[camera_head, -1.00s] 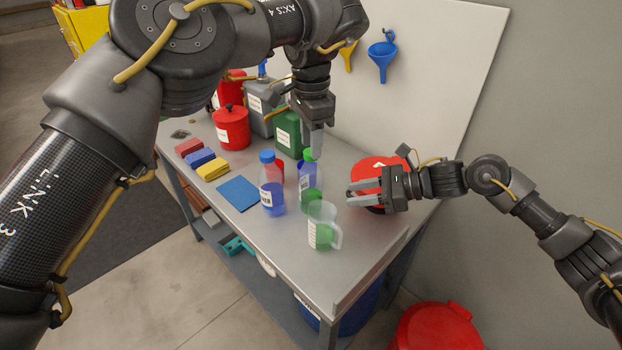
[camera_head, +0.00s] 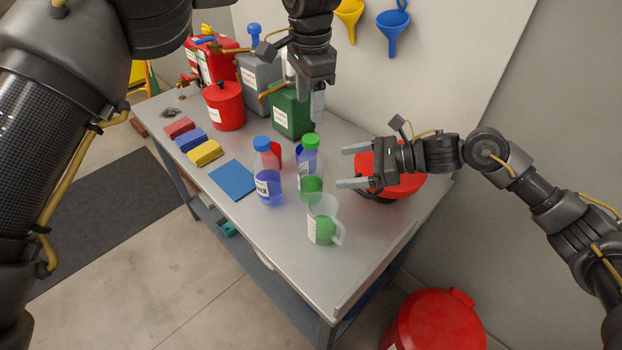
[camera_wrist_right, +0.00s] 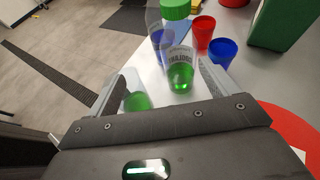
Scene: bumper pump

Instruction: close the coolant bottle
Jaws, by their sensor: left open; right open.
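A clear bottle with green liquid and a green cap (camera_head: 311,142) stands upright on the bench; this coolant bottle (camera_head: 311,170) also shows in the right wrist view (camera_wrist_right: 181,75), its label upside down there. The cap sits at the top of its neck; I cannot tell whether it is screwed tight. My right gripper (camera_head: 348,166) is open and empty, to the right of the bottle, with its fingers pointing at it. In the wrist view the bottle stands ahead between the fingers, apart from them. My left gripper (camera_head: 317,105) is open, pointing down above and behind the cap.
A blue-capped bottle (camera_head: 267,185) stands left of the coolant bottle, a measuring jug (camera_head: 322,225) in front. A red cup (camera_wrist_right: 203,32) and a blue cup (camera_wrist_right: 222,52) stand behind. A green canister (camera_head: 290,115) is at the back; a red round container (camera_head: 405,182) is beside my right gripper.

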